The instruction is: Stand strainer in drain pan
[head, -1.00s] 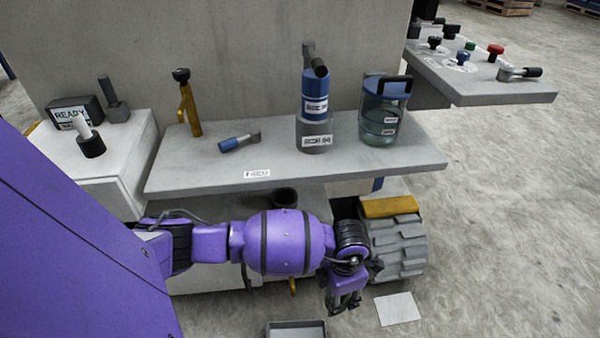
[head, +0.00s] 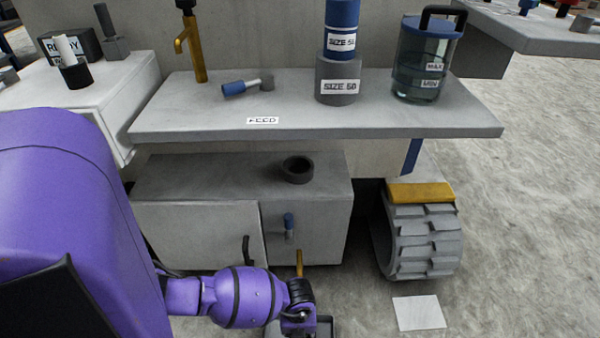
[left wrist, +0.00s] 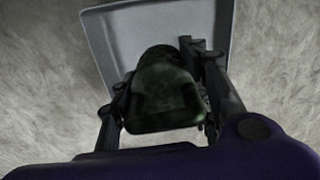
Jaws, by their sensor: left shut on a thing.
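In the left wrist view, my left gripper (left wrist: 160,80) is shut on a dark green, rounded thing (left wrist: 165,105), seemingly the strainer. The grey, square drain pan (left wrist: 102,45) lies on the floor behind and below it. The strainer overlaps the pan in this view; I cannot tell whether it touches the pan's floor. The strainer is hidden there. My right gripper is out of view.
A grey cabinet (head: 165,230) with a black ring (head: 297,170) on top and a brass spout (head: 299,263) stands behind the pan. A shelf (head: 300,118) overhangs it. A ridged grey roller (head: 420,245) and a white sheet (head: 419,312) are to the right, with open floor beyond.

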